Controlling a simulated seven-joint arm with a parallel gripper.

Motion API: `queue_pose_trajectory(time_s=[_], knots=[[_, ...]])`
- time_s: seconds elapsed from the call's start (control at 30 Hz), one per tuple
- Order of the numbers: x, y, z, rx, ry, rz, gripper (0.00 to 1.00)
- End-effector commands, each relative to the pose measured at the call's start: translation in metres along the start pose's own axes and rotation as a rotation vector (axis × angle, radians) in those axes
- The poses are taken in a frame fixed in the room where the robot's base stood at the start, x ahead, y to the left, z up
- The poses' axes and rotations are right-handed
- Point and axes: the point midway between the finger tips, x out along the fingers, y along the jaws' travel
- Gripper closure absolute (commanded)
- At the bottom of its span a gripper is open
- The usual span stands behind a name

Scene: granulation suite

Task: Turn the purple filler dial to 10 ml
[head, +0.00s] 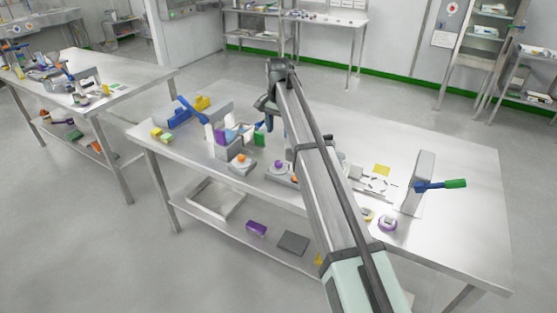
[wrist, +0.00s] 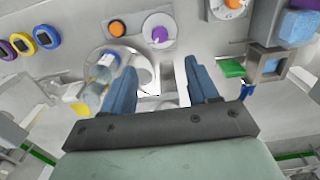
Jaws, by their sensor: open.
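The purple filler dial (wrist: 160,35) is a purple knob on a white round face, on a grey plate beside an orange knob (wrist: 118,28). It also shows in the head view (head: 279,165), left of my arm on the table. The scale marks are too small to read. My gripper (wrist: 160,66) is open, its two blue-grey fingers apart with no object held. In the wrist view the dial lies just beyond the fingertips, not touched. In the head view my gripper (head: 268,114) hangs above the table, farther back than the dial.
A clear bottle (wrist: 101,72) stands beside the left finger in the wrist view. Another orange dial (head: 241,158) and a green block (head: 260,140) are left of the purple dial. A grey upright with a green-handled lever (head: 452,184) stands at the table's right.

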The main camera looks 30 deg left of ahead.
Motion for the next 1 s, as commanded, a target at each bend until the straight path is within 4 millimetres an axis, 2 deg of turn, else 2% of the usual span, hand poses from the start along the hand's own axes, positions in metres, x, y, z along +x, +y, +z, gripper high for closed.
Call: queue_pose_trajectory(time_s=[0.17, 0.7, 1.0], knots=[[0.020, 0.001, 0.001, 0.000, -0.001, 0.001, 0.41], [0.110, 0.001, 0.001, -0.001, -0.002, 0.000, 0.41], [0.134, 0.000, 0.001, -0.001, -0.001, -0.001, 0.41]])
